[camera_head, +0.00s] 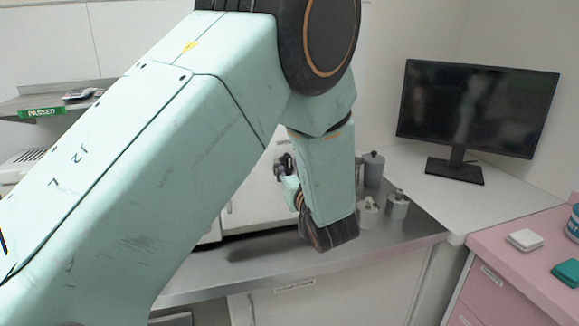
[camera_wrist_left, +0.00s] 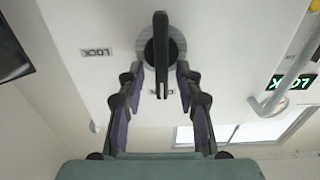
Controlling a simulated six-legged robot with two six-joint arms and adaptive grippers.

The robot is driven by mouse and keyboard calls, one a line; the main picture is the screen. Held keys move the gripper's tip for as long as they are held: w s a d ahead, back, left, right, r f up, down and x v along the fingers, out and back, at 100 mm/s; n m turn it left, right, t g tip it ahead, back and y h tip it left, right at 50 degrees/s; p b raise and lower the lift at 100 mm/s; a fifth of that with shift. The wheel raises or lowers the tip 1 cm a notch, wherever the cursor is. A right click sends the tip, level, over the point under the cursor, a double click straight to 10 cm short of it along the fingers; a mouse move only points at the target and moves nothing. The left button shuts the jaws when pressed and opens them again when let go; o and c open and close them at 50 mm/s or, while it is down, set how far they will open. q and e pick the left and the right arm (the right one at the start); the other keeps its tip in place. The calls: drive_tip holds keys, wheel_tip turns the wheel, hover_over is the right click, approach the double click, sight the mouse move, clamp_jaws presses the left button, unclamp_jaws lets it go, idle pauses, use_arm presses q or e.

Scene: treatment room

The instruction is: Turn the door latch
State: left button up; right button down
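The door latch (camera_wrist_left: 161,48) is a black lever on a round grey plate, fixed to a pale door panel (camera_wrist_left: 225,50) in the left wrist view. The lever points straight up and down in that picture. My left gripper (camera_wrist_left: 160,76) is open, with one finger on each side of the lever's lower end. Gaps show between the fingers and the lever, and I cannot tell how deep the lever sits between them. In the head view my left arm hides most of the gripper, and I cannot make out the latch there. My right gripper is in neither view.
An upside-down LOCK label (camera_wrist_left: 97,52) is left of the latch; a pale bar handle (camera_wrist_left: 293,75) and green lit sign (camera_wrist_left: 290,82) are at right. In the head view, metal canisters (camera_head: 373,168) stand on a steel counter (camera_head: 400,232), near a monitor (camera_head: 475,108) and pink cabinet (camera_head: 515,262).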

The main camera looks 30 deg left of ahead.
use_arm(q)
drive_tip(key=shift+s+d+r, duration=0.25)
drive_tip(key=shift+s, duration=0.2)
drive_tip(key=shift+c, duration=0.7)
drive_tip(key=shift+w+a+f, duration=0.25)
drive_tip(key=shift+w, duration=0.1)
drive_tip(key=c, duration=0.5)
clamp_jaws()
drive_tip(key=shift+s+d+r, duration=0.1)
drive_tip(key=shift+d+r, duration=0.05)
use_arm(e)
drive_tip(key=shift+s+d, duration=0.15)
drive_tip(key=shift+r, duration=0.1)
